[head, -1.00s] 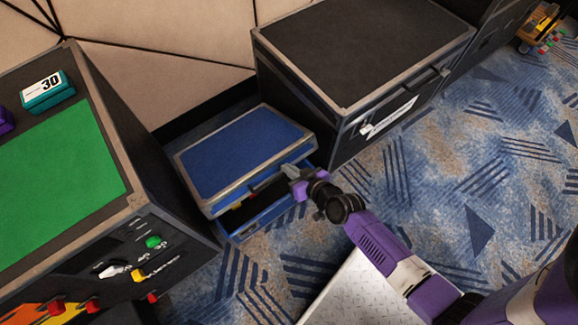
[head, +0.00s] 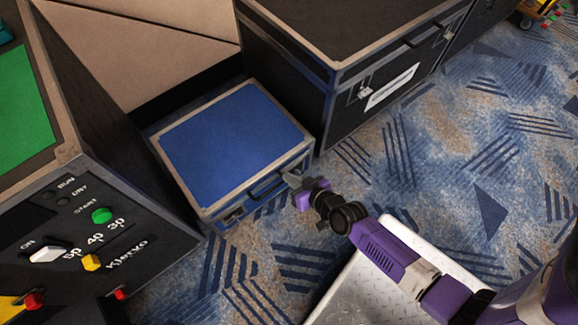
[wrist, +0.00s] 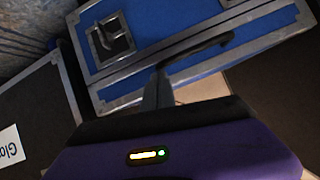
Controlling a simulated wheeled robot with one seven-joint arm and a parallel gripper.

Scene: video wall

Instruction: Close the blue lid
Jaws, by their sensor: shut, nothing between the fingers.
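The blue lid (head: 232,138) belongs to a small blue case with metal edges on the floor. In the head view the lid lies flat on the case, and no opening shows along the front. The case's front (head: 262,192) has a dark handle, and it also shows in the wrist view (wrist: 192,72). My gripper (head: 293,181) is shut and empty at the front right of the case, by the handle. In the wrist view the fingers (wrist: 158,88) are together beside the handle; I cannot tell whether they touch it.
A large black case (head: 375,95) stands close behind and right of the blue case. A black control cabinet (head: 85,215) with buttons stands close on the left. Patterned carpet (head: 440,165) is open at the right.

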